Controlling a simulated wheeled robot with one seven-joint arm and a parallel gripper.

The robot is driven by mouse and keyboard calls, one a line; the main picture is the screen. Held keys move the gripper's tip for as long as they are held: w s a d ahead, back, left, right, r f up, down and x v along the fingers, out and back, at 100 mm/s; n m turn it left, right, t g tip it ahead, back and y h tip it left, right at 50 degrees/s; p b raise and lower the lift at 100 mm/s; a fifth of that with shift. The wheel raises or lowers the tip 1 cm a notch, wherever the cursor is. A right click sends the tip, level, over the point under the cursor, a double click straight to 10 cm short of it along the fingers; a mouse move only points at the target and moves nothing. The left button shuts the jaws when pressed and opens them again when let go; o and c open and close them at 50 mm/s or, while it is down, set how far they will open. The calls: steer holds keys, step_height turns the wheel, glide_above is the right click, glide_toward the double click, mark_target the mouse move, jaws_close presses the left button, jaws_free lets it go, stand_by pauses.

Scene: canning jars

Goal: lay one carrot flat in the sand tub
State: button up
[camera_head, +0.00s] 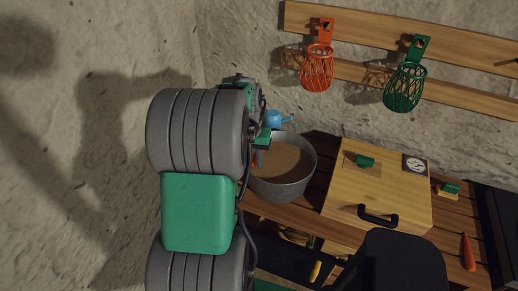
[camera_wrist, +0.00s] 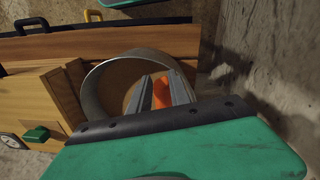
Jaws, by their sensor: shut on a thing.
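The sand tub (camera_head: 284,190) is a round grey metal tub with brown sand, standing on the wooden bench. In the wrist view the tub's rim (camera_wrist: 92,82) curves around the far side of my fingers. My gripper (camera_wrist: 160,92) is shut on an orange carrot (camera_wrist: 161,90), which shows between the two grey fingers. In the head view my gripper (camera_head: 260,155) is at the tub's left rim, partly hidden by my arm. I cannot tell whether the carrot touches the sand. Another orange, carrot-like thing (camera_head: 467,252) lies on the bench at the far right.
A wooden box (camera_head: 350,190) with a black handle and a dial stands close right of the tub. A blue watering can (camera_head: 275,119) is behind the tub. An orange basket (camera_head: 317,70) and a green basket (camera_head: 404,90) hang on the wall. The stone wall is near.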

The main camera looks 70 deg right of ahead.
mark_target(261, 176)
steer(key=d, duration=0.1)
steer(key=s+d, duration=0.1)
steer(key=d, duration=0.1)
steer(key=shift+s+r+m+g, duration=0.2)
steer(key=shift+r+m+g, duration=0.1)
steer(key=shift+a, duration=0.1)
steer(key=shift+f, duration=0.2)
steer(key=shift+f+b, duration=2.45)
steer(key=shift+f, duration=0.95)
steer(key=shift+f+b, duration=0.3)
steer(key=shift+f, duration=0.15)
steer(key=o, duration=0.9)
steer(key=shift+o, duration=0.8)
steer(key=shift+a, duration=0.15)
steer(key=shift+f, duration=0.1)
